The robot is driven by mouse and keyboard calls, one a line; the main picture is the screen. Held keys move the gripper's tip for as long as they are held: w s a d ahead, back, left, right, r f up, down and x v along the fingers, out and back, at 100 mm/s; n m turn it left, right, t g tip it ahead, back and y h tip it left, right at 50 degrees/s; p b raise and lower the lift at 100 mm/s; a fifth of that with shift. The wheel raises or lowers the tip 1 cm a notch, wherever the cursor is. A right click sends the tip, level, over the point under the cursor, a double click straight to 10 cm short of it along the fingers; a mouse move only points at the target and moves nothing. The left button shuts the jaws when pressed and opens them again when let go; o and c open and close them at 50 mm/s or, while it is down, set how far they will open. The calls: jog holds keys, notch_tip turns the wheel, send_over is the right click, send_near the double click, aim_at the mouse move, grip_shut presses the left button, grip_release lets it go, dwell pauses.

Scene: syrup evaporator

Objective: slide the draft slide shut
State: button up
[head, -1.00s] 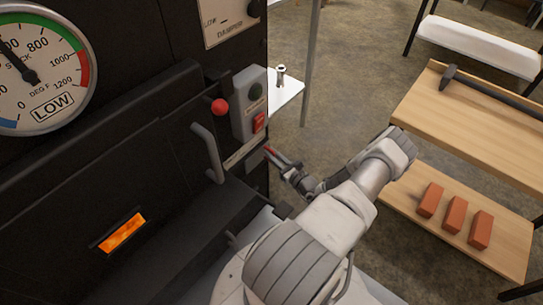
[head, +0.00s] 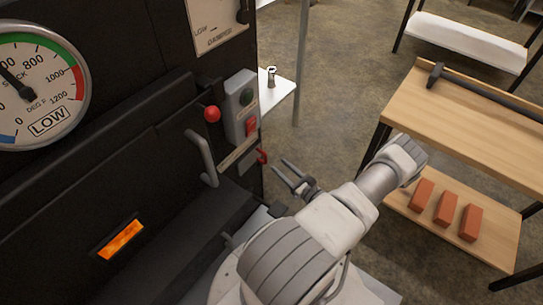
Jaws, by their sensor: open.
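The black evaporator front (head: 130,190) fills the left of the head view. A small red handle (head: 262,156) shows low at its right edge, below a grey switch box (head: 240,105) and next to a pale label strip (head: 238,153). It may be part of the draft slide, but I cannot tell for sure. The slide's plate and opening are not clearly visible. My gripper (head: 280,166) is open and empty, with its two fingers apart, just right of and slightly below the red handle. A gap shows between them.
A red ball knob (head: 212,114) and a grey door handle (head: 201,158) stick out from the front. A wooden bench (head: 450,125) stands right, with a hammer (head: 480,92) on top and three bricks (head: 446,208) on its lower shelf. Open floor (head: 340,100) lies between.

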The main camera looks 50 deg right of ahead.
jog(key=s+a+p, duration=0.1)
jog(key=s, duration=0.8)
jog(key=shift+f, duration=0.1)
